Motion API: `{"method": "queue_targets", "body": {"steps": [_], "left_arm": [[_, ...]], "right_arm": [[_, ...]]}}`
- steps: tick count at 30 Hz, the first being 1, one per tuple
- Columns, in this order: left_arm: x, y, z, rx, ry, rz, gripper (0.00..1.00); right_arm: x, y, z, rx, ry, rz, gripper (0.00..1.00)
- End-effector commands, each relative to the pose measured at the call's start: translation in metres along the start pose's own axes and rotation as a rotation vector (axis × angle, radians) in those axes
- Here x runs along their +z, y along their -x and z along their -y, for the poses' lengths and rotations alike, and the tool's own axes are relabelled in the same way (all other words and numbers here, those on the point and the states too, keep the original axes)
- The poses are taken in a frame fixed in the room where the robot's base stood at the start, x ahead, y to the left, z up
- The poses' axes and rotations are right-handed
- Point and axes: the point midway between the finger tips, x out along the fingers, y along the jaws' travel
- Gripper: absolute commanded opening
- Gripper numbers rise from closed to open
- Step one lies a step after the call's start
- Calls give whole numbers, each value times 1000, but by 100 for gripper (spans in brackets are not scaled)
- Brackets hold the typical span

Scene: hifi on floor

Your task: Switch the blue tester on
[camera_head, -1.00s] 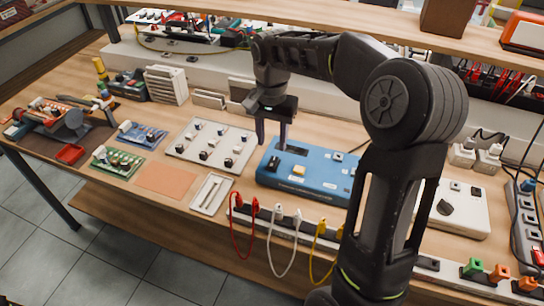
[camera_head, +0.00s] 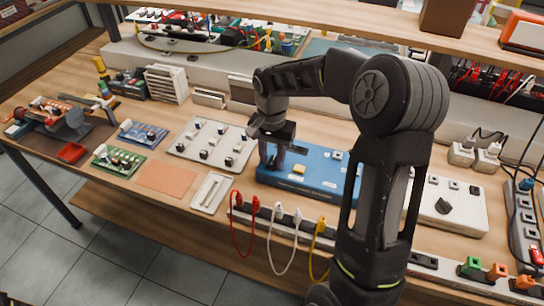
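The blue tester (camera_head: 322,181) is a flat blue box lying near the front of the bench in the head view. Its top carries a pale yellowish button (camera_head: 299,169), a dark panel at the back left and small dark parts on the right. My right gripper (camera_head: 272,164) points down at the tester's left end, with its two fingers apart and their tips at or just above its top. The fingers hide the dark switch-like part there; whether they touch it I cannot tell. My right forearm covers the tester's right end. My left gripper is out of view.
A white panel with knobs (camera_head: 183,151) lies left of the tester, and a small white tray (camera_head: 207,206) sits at its front left. A socket strip with red, white and yellow cables (camera_head: 320,242) runs along the front edge. A shelf spans the back.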

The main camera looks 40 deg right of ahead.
Motion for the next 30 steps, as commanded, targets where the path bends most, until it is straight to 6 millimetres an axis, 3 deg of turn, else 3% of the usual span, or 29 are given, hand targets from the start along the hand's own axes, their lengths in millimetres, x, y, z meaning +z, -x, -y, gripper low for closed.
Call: {"method": "queue_targets", "body": {"steps": [11,22,30], "left_arm": [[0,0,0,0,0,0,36],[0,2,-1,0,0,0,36],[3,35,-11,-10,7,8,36]], "right_arm": [[0,0,0,0,0,0,1],[-1,2,0,0,-1,6,0],[-7,8,0,6,-5,186,0]]}}
